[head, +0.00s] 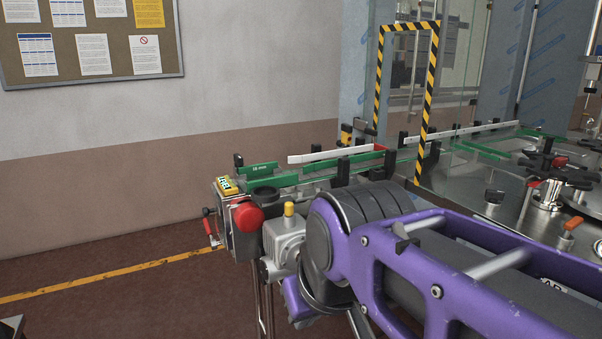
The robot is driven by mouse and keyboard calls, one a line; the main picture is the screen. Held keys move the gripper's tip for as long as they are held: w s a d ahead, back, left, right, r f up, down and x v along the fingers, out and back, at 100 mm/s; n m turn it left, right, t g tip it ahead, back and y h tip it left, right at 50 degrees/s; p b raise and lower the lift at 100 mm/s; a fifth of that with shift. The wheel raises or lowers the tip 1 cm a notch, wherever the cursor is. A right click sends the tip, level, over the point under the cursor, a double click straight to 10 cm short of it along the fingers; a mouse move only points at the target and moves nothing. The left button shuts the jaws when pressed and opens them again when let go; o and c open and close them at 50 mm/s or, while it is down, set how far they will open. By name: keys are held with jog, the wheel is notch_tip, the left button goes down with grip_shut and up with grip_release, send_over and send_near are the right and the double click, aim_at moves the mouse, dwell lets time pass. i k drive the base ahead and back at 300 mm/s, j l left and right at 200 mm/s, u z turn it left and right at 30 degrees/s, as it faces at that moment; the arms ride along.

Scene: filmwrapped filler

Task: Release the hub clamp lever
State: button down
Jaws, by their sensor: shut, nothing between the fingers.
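At the right edge, a metal hub (546,198) stands on the machine's steel deck with black arms and knobs around its top. Small red parts show at this hub. An orange-red lever handle (573,224) stands on a metal base in front of the hub, tilted up to the right. I cannot tell which of these is the hub clamp lever. My purple arm crosses the foreground from the lower right to the middle, left of the hub and apart from it. My gripper is not visible.
A conveyor with green guide rails (360,163) runs behind my arm. At its near end are a red button (248,217) and a red-handled lever (209,226). A black-and-yellow striped frame (429,90) and glass panels stand behind. Open floor lies at left.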

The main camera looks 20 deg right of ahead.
aim_at(577, 221)
jog(key=i+z, duration=0.15)
jog(key=z, duration=0.25)
jog(key=i+l+z, duration=0.1)
jog(key=z, duration=0.3)
jog(key=i+z, duration=0.25)
jog(key=z, duration=0.15)
jog(key=i+l+z, duration=0.1)
jog(key=i+z, duration=0.25)
jog(key=z, duration=0.15)
jog(key=i+z, duration=0.7)
jog(key=i, duration=0.25)
jog(key=z, duration=0.4)
jog(key=k+j+z, duration=0.1)
jog(key=k+j, duration=0.2)
jog(key=i+l+u, duration=0.1)
jog(key=i+l, duration=0.15)
